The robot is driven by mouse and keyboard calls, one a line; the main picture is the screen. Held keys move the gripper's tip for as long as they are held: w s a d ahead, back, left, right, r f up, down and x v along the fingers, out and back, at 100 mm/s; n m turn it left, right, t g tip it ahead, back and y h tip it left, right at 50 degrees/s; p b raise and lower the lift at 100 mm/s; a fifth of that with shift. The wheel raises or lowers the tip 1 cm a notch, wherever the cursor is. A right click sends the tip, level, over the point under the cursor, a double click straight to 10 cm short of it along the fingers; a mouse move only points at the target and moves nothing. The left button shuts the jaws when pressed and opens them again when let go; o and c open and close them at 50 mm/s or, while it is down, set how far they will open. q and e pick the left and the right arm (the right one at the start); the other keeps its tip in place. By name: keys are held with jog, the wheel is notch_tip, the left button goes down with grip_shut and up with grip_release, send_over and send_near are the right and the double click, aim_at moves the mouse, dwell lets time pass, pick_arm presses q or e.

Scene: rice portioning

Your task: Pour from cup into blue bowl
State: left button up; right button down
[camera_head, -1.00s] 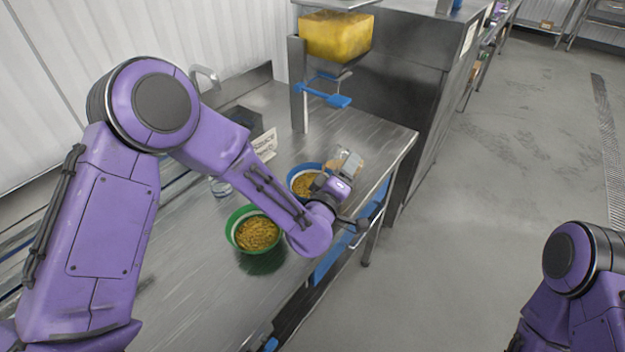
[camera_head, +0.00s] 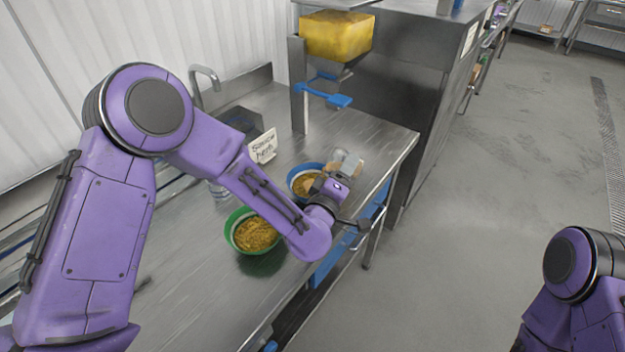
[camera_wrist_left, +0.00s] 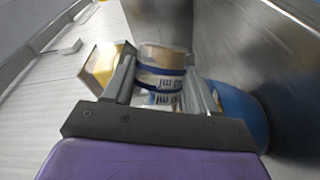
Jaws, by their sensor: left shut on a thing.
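My left gripper (camera_head: 345,165) is shut on the cup at the right edge of the blue bowl. In the left wrist view, the gripper (camera_wrist_left: 163,95) has its fingers on both sides of the cup (camera_wrist_left: 160,75), which is pale with blue bands and blurred print. In the head view, the gripper partly hides the cup. The blue bowl (camera_head: 292,174) holds yellow-brown grains and stands on the steel table. In the wrist view, the blue bowl (camera_wrist_left: 243,110) shows close by at the right. I cannot tell how far the cup is tilted. My right gripper is out of view.
A green bowl (camera_head: 231,233) with similar grains stands nearer on the table. A yellow-filled hopper (camera_head: 336,36) with a blue lever (camera_head: 338,100) stands behind the blue bowl. A written card (camera_head: 263,147), a clear container (camera_head: 217,188) and a tap (camera_head: 205,75) are to the left.

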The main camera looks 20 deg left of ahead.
pick_arm(q)
jog(key=shift+w+a, duration=0.1)
jog(key=shift+a, duration=0.15)
jog(key=shift+s+a+r, duration=0.1)
jog(key=shift+s, duration=0.15)
jog(key=shift+n, duration=0.3)
jog(key=shift+w+b, duration=0.15)
jog(key=shift+b, duration=0.15)
jog(key=shift+a, duration=0.2)
jog(key=shift+a+r+n+t, duration=0.1)
jog(key=shift+a+n+t, duration=0.05)
jog(key=shift+n+t, duration=0.15)
jog(key=shift+a+b, duration=0.15)
jog(key=shift+b, duration=0.15)
